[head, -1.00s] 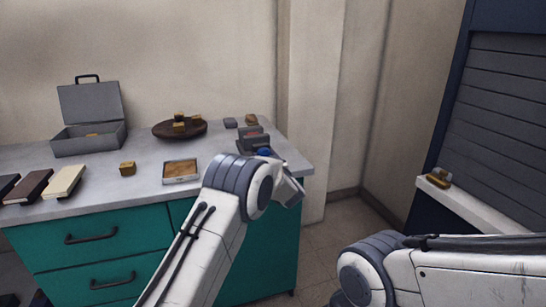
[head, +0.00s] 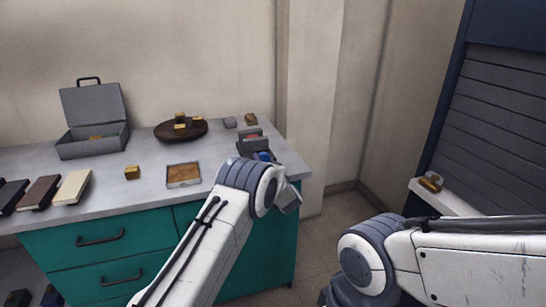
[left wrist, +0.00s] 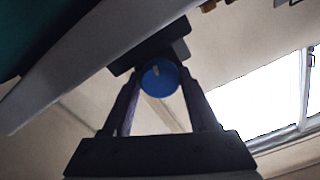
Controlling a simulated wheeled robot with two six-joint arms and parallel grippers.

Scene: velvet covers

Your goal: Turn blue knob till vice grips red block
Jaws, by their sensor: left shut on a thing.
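A dark grey vice (head: 254,149) stands at the right end of the counter. A small reddish block (head: 251,134) shows at its top; I cannot tell whether the jaws touch it. The blue knob (head: 264,156) is on the vice's near side, partly behind my left wrist. In the left wrist view the round blue knob (left wrist: 160,80), with a pale mark near its top, sits between the fingers of my left gripper (left wrist: 160,76), which is shut on it. My right arm shows at the lower right, but its gripper is out of view.
A grey block and brown block (head: 251,119) lie behind the vice.

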